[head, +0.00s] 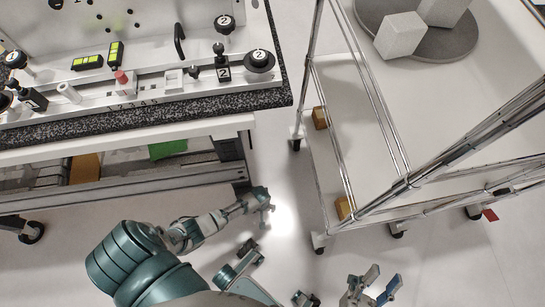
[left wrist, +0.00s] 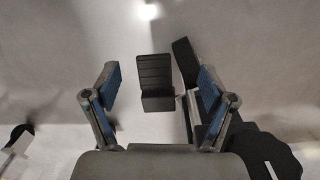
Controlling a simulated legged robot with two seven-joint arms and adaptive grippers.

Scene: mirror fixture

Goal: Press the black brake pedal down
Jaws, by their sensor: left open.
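In the left wrist view a black pedal pad (left wrist: 155,75) with ridges shows upright between the two blue-padded fingers of my left gripper (left wrist: 160,76). The gripper is open, with a gap on each side of the pad; whether it touches the pad I cannot tell. A second, narrower black pedal (left wrist: 184,60) stands tilted to the right, partly behind the right finger. In the head view my left gripper (head: 264,200) is low by the bench's right end, and the pedals cannot be made out there. My right gripper (head: 385,277) is open and empty over the floor at the bottom.
The bench (head: 200,107) with knobs and switches stands at upper left, with a shelf (head: 120,187) under it. A wire cart (head: 365,150) on casters stands at right, bearing grey blocks (head: 399,36). Pale floor (head: 285,190) is clear between them.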

